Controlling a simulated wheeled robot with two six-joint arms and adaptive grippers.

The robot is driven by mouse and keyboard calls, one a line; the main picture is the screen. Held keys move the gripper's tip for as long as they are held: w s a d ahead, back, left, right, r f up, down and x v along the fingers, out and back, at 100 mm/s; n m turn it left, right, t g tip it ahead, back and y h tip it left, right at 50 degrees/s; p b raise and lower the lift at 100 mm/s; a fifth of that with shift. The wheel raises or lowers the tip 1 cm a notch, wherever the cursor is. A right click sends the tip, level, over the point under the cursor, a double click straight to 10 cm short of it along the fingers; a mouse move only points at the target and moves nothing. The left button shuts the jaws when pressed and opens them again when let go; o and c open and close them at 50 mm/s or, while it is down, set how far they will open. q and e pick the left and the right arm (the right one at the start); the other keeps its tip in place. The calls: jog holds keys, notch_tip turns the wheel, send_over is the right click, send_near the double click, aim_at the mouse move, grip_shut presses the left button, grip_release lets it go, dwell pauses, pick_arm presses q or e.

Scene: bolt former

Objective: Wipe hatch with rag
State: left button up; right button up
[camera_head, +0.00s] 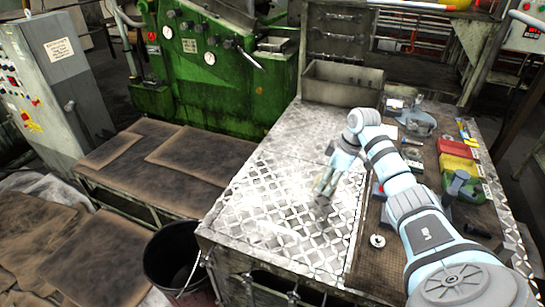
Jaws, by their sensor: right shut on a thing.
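My right arm reaches in from the lower right over the metal bench. My right gripper (325,188) points down at the patterned metal plate (275,205) on the bench top. It is shut on a small grey-brown thing, most likely the rag, which is largely hidden by the fingers and hard to make out against the plate. Whether it touches the plate I cannot tell. I cannot tell for sure which surface is the hatch; no separate hatch stands out clearly. My left gripper is not in view.
A green machine (210,60) stands behind. An open metal box (342,83) sits at the bench's back edge. Red (452,147) and yellow (456,166) bins and tools lie on the right. A black bucket (172,262) stands at the bench's left. The plate's left part is clear.

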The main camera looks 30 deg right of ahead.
notch_tip(320, 180, up, 3)
jog(key=shift+w+f+p, duration=0.15)
jog(key=shift+f+p, duration=0.05)
jog(key=shift+p, duration=0.95)
jog(key=shift+r+p, duration=0.65)
jog(key=shift+p, duration=0.05)
jog(key=shift+r+p, duration=0.6)
jog(key=shift+r, duration=0.25)
